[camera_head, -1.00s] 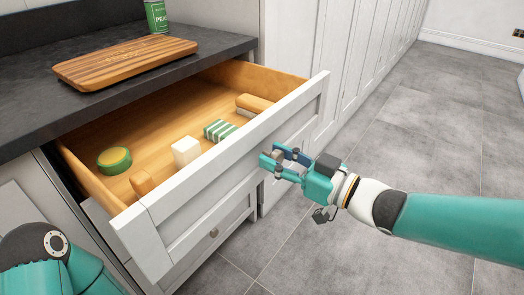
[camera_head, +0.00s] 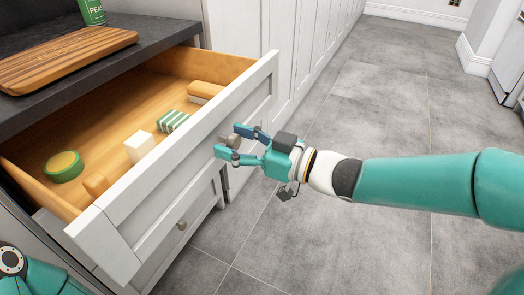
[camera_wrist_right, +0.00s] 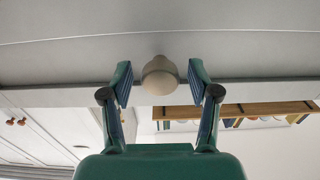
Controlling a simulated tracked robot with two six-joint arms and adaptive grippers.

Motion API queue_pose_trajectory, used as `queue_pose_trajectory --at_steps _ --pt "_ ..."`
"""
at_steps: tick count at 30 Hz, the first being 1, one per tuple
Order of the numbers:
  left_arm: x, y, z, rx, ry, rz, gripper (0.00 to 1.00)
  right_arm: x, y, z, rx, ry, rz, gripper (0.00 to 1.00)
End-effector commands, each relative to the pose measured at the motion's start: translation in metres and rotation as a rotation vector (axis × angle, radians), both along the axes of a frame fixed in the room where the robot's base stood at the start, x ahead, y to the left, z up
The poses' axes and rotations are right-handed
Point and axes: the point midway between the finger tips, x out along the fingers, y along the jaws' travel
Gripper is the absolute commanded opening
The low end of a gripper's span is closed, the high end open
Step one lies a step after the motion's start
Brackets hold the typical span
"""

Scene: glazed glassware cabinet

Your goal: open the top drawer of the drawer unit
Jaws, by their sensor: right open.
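The top drawer (camera_head: 182,158) of the white drawer unit stands pulled well out, its wooden inside in view. Its round knob (camera_wrist_right: 159,76) is on the front panel; it also shows, partly covered, in the head view. My right gripper (camera_wrist_right: 160,80) is open, with one finger on each side of the knob. Gaps show between the fingers and the knob in the wrist view. In the head view the right gripper (camera_head: 232,142) is close in front of the drawer's face. My left gripper is out of view; only part of my left arm shows at the lower left.
The drawer holds a round green-yellow tin (camera_head: 63,167), a white block (camera_head: 139,146), a green-striped item (camera_head: 173,121) and wooden-looking pieces. A cutting board (camera_head: 65,58) and green can (camera_head: 91,11) stand on the dark counter. A closed lower drawer (camera_head: 185,220) is beneath. Grey floor lies clear to the right.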

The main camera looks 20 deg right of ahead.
Motion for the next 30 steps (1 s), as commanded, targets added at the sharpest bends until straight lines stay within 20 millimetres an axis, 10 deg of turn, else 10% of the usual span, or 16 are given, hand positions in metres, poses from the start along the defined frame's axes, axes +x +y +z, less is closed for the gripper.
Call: queue_pose_trajectory --at_steps 18,30 --pt "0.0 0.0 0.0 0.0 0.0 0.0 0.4 -0.066 -0.075 -0.001 -0.001 -0.001 -0.007 0.61" --pt "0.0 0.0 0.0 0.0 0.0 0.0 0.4 -0.08 -0.088 -0.001 -0.001 0.001 0.001 0.61"
